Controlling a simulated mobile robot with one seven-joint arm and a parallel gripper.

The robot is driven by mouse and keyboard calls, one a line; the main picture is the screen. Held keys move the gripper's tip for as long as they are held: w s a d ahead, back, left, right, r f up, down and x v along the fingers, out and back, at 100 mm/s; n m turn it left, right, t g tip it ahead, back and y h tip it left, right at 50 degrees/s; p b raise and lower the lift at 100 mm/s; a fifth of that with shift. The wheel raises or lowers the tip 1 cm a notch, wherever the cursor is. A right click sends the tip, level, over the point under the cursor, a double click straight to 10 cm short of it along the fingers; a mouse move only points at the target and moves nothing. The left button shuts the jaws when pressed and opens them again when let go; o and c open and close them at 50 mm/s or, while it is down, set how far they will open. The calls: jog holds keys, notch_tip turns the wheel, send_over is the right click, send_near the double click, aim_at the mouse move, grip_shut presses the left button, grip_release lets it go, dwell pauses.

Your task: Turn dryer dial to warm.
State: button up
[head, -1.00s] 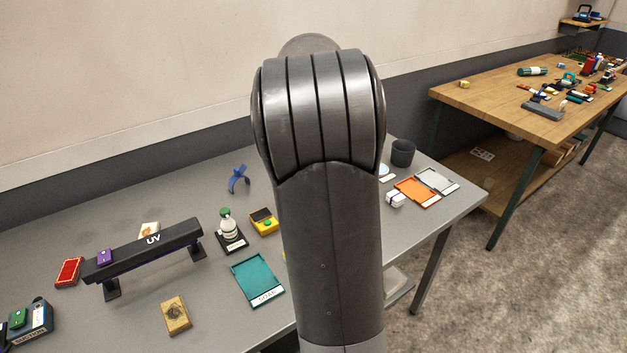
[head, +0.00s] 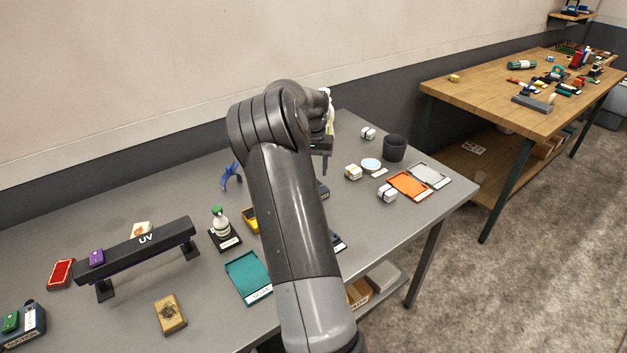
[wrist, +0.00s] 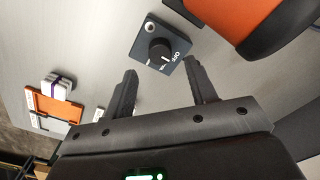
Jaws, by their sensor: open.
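The dryer dial (wrist: 159,52) is a round black knob on a small dark blue-grey box (wrist: 178,42) in the wrist view. White "OFF" lettering shows beside the knob, and another label is partly hidden. A short white mark shows on the knob, but its exact setting is too small to tell. My gripper (wrist: 160,84) is open and empty, its two fingers spread on either side below the dial box, apart from the knob. In the head view my gripper (head: 324,160) is over the grey table behind my arm, which hides much of the area beneath it.
A large orange and black object (wrist: 245,22) stands close to the dial box at right in the wrist view. On the grey table (head: 375,225) are an orange tray (head: 409,186), a dark cup (head: 395,148), small white blocks, and a UV lamp bar (head: 140,243) at left.

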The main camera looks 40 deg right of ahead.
notch_tip(320, 180, down, 5)
jog(key=shift+f, duration=0.1)
dwell(0.3)
jog(key=c, duration=1)
